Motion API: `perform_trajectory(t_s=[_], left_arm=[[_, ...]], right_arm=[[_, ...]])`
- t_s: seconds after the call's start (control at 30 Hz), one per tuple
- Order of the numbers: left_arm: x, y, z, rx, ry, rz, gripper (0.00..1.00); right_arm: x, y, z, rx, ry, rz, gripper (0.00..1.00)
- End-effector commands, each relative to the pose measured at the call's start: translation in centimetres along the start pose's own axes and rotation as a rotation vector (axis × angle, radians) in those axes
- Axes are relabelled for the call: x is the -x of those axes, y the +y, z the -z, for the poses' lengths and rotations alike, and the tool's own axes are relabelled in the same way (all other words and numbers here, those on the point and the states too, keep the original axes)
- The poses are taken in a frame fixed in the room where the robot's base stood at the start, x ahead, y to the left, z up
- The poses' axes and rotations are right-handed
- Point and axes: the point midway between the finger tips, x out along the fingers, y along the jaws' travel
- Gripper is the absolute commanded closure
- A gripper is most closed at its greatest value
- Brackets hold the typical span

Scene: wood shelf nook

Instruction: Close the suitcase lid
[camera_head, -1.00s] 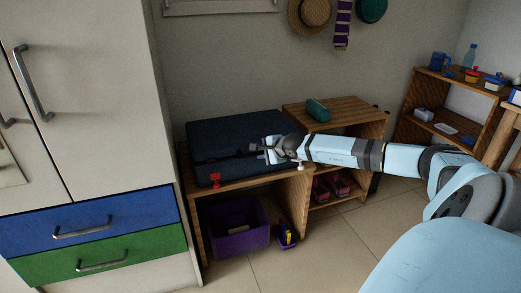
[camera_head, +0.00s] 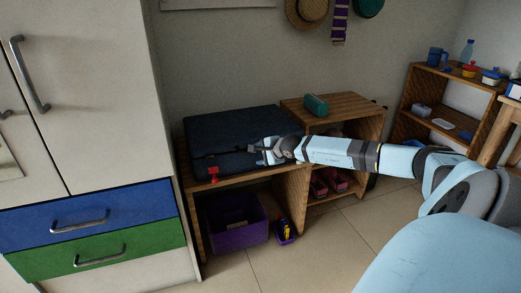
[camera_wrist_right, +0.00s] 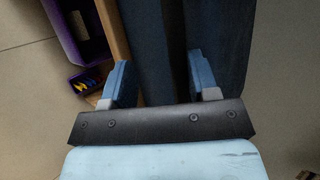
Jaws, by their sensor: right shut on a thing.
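The dark blue suitcase (camera_head: 235,132) lies on the low wooden shelf unit in the head view. Its lid looks down or nearly down, and I cannot tell whether it is fully shut. My right gripper (camera_head: 262,150) is at the suitcase's front right edge. In the right wrist view, the two blue fingers (camera_wrist_right: 162,78) stand apart with the dark suitcase (camera_wrist_right: 165,30) between them. The gripper is shut on the suitcase, though I cannot tell exactly which part of it. My left gripper is not in view.
A red object (camera_head: 213,174) is at the shelf's front left. A green case (camera_head: 316,105) sits on the higher wooden shelf (camera_head: 345,101). A purple bin (camera_head: 237,222) stands below, with a small purple box (camera_head: 286,232) beside it. A white cabinet (camera_head: 85,110) borders the left.

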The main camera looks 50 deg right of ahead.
Motion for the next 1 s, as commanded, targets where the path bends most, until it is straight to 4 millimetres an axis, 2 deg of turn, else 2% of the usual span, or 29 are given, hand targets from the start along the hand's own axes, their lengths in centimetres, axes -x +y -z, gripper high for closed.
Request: perform_trajectory(t_s=[0.03, 0.27, 0.73, 1.0], left_arm=[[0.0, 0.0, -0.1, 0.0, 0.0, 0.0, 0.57], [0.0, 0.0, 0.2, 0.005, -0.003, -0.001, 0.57], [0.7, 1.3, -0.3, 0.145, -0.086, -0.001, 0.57], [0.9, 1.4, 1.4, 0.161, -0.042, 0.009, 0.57]], right_arm=[[-0.2, 1.0, 0.0, -0.001, 0.002, -0.016, 0.58], [0.4, 0.8, 0.1, 0.001, 0.003, -0.015, 0.58], [6.3, 0.2, 0.0, 0.004, 0.003, -0.008, 0.58], [9.1, -0.1, -0.1, 0.003, 0.001, -0.005, 0.58]])
